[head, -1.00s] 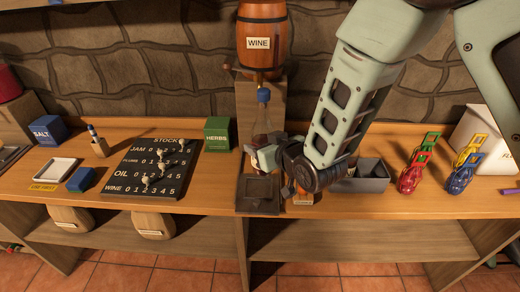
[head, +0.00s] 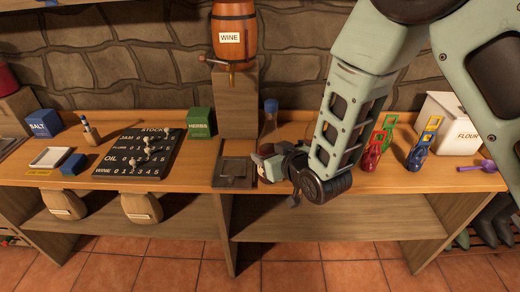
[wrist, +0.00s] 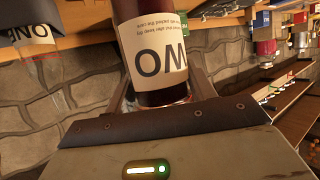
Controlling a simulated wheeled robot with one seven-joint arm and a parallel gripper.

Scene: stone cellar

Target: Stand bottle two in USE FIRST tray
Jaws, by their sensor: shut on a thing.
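My gripper (head: 262,157) is shut on bottle two (head: 270,108), which has a blue cap and is held roughly upright in front of the wall. In the wrist view, the dark bottle with its large-lettered label (wrist: 155,55) sits between my fingers (wrist: 165,95). Its base is hidden in the head view, so I cannot tell whether it touches the counter. A shallow white tray (head: 37,164) with a yellow label strip at its front stands far left on the counter; the strip is too small to read surely.
A wine barrel (head: 234,35) stands on a wooden block above a dark drip tray (head: 232,182). The stock board (head: 118,160), blue block (head: 72,164), small bottle (head: 91,134) and herbs box (head: 200,122) lie leftward. A label reading ONE (wrist: 30,32) shows in the wrist view.

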